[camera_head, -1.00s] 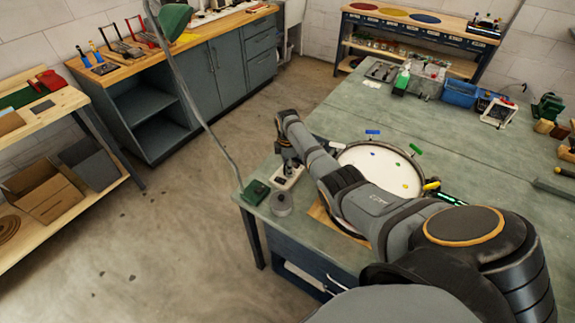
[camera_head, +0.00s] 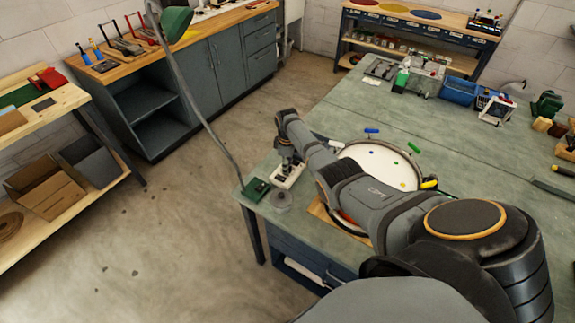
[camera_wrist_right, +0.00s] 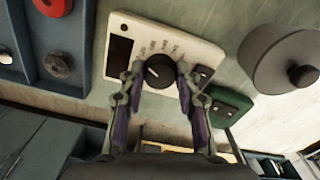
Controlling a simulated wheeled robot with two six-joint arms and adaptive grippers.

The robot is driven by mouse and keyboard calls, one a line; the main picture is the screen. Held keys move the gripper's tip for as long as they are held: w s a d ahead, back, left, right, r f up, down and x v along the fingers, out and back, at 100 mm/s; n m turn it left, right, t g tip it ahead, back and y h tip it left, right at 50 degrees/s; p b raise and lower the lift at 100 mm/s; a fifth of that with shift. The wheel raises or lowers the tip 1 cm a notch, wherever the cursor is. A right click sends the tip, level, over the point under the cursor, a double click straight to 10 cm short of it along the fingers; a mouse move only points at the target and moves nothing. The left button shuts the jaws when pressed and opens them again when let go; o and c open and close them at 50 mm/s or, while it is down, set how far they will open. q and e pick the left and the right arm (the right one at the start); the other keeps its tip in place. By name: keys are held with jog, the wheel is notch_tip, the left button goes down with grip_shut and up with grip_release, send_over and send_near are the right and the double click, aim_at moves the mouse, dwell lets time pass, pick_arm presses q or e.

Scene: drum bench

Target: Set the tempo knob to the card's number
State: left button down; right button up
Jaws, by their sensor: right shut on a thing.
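The white tempo box (camera_head: 288,176) sits near the corner of the green bench, left of the drum. In the right wrist view the box (camera_wrist_right: 196,50) shows a dark display, printed marks and a round black knob (camera_wrist_right: 159,71). The marks are too small to read. My right gripper (camera_wrist_right: 158,76) is shut on the knob, with a finger on each side. In the head view the right gripper (camera_head: 287,162) reaches down onto the box. The card cannot be made out in either view. My left gripper is not in view.
The drum (camera_head: 376,166) with coloured clips lies to the right, partly behind my arm. The bench's far part has free room.

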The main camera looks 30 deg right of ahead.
jog(key=o, duration=1.2)
jog(key=shift+c, duration=0.2)
